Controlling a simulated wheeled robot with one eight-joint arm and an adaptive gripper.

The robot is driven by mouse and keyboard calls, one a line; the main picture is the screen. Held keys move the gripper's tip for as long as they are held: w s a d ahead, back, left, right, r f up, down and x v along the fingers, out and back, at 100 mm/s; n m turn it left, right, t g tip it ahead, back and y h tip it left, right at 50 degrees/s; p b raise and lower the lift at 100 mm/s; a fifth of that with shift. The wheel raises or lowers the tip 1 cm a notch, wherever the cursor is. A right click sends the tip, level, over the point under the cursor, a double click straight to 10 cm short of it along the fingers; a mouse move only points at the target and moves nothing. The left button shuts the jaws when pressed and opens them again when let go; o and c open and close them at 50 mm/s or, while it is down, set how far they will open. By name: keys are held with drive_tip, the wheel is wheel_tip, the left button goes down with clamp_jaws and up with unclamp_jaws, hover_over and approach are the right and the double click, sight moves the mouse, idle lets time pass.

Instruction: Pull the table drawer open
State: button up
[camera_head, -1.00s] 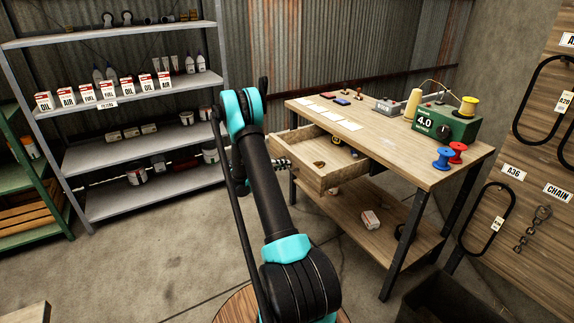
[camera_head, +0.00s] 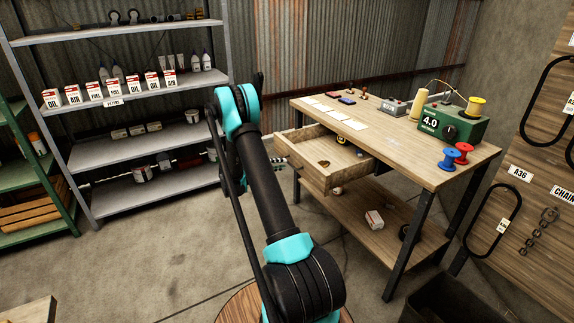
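The wooden table (camera_head: 410,153) stands right of the middle, with dark metal legs. Its wooden drawer (camera_head: 318,178) is pulled well out from the table's left side, and its inside shows. A few small things lie in it, among them a brown piece (camera_head: 324,164) and a dark and yellow item (camera_head: 342,140). My arm reaches up in front of the drawer's left side. My gripper (camera_head: 281,162) shows only in small part beside the drawer's left front, mostly hidden behind my arm. I cannot tell whether it touches the drawer or whether its fingers are open.
A grey metal shelf (camera_head: 140,90) with boxes and bottles stands at the back left. A green rack (camera_head: 30,190) is at the far left. A green device (camera_head: 450,125) and spools stand on the table. A dark bin (camera_head: 440,298) is at the lower right. Floor left of my arm is clear.

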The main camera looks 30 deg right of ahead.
drive_tip(key=v, duration=0.7)
drive_tip(key=shift+a, duration=0.15)
